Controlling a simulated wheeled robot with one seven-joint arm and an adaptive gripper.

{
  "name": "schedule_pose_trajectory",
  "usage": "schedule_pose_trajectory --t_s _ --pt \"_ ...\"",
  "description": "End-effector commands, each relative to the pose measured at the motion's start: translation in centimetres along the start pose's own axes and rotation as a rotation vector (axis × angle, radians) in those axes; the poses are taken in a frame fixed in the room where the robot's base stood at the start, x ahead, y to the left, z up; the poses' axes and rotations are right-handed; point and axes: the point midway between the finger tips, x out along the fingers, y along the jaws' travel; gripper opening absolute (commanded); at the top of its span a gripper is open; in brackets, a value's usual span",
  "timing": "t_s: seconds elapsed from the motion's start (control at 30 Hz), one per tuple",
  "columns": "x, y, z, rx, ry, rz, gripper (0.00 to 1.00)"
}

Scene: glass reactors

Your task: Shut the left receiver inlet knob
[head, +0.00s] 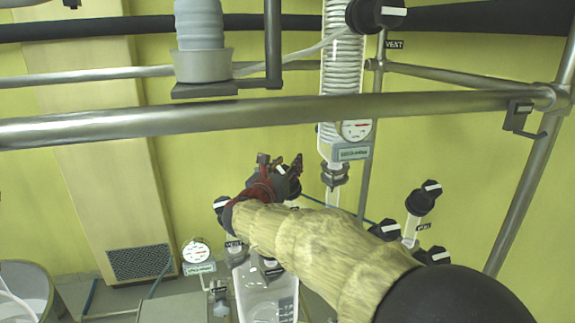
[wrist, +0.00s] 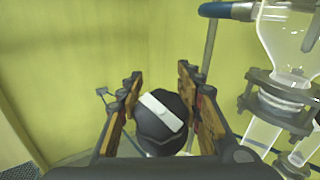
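In the wrist view a black round knob (wrist: 158,125) with a white bar across its face sits between the two fingers of my gripper (wrist: 159,82). The bar slants down to the right. The fingers stand on either side of the knob, with a visible gap on the left and a narrow one on the right; the gripper is open. In the head view my gripper (head: 279,163) is above the glass receiver (head: 266,290), at a dark knob mostly hidden by the gripper and wrist. No readable label confirms which knob this is.
Another black knob (head: 222,203) is just left of my wrist. More knobs (head: 424,197) stand to the right of my arm. A steel rail (head: 230,115) crosses above. Glassware with a metal clamp (wrist: 285,100) is close on the right in the wrist view. A gauge (head: 196,251) hangs lower left.

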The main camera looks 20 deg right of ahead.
Motion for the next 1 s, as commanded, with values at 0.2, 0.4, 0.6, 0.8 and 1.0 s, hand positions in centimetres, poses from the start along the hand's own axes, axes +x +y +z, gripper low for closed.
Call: schedule_pose_trajectory --t_s 0.2,0.4,0.6,0.8,1.0 --pt "-0.01 0.00 0.00 0.000 0.000 0.000 0.21" --pt "-0.01 0.01 -0.01 0.000 0.000 0.000 0.10" --pt "-0.01 0.02 -0.01 0.000 0.000 0.000 0.04" --pt "-0.01 0.04 0.00 0.000 0.000 0.001 0.03" --pt "-0.02 0.04 0.00 0.004 0.000 -0.005 0.03"
